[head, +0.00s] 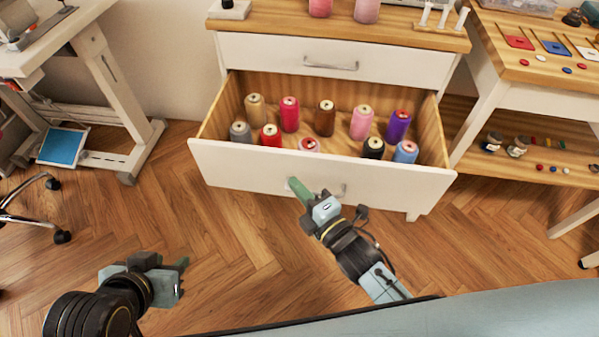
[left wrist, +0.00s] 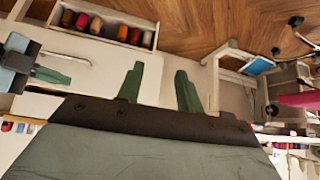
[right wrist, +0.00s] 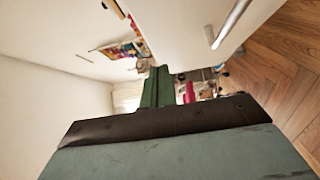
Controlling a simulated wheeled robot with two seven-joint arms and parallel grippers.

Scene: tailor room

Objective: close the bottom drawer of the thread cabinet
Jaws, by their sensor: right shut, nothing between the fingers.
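The thread cabinet (head: 226,50) stands ahead with its white upper drawer shut. Its bottom drawer (head: 235,170) is pulled well out and holds several thread spools. The drawer's metal handle (head: 341,191) is on the white front and also shows in the right wrist view (right wrist: 228,24). My right gripper (head: 296,186) is shut and empty, its green fingertips at the drawer front, left of most of the handle; I cannot tell whether they touch it. In the right wrist view its fingers (right wrist: 153,88) are together. My left gripper (head: 180,277) is open and empty, low at the left; its fingers (left wrist: 158,90) are apart.
A worktable (head: 520,85) with a lower shelf of small items stands to the right. A white sewing table (head: 95,50) and a wheeled chair (head: 40,190) are at the left.

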